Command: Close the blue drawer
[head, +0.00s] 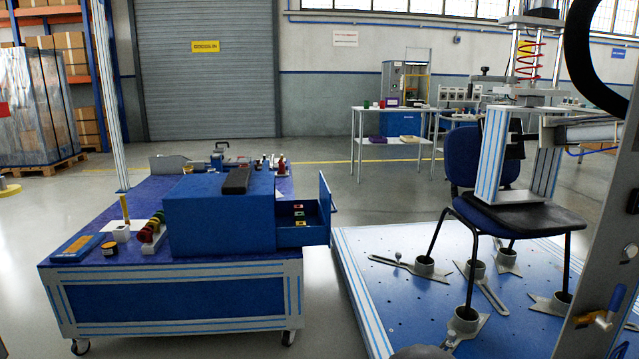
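The blue drawer (325,207) sticks out of the right side of a blue cabinet box (220,222). It stands open, with its upright front panel apart from the cabinet. Small coloured pieces (299,215) lie inside it, in red, yellow and green. The cabinet stands on a blue wheeled table (120,275). My gripper is not in view.
A dark oblong object (237,180) lies on the cabinet top. Right of the table, a blue platform (400,300) holds a chair (515,215) under a test rig (493,150). A floor gap separates the table and platform. A shelf table (390,138) stands behind.

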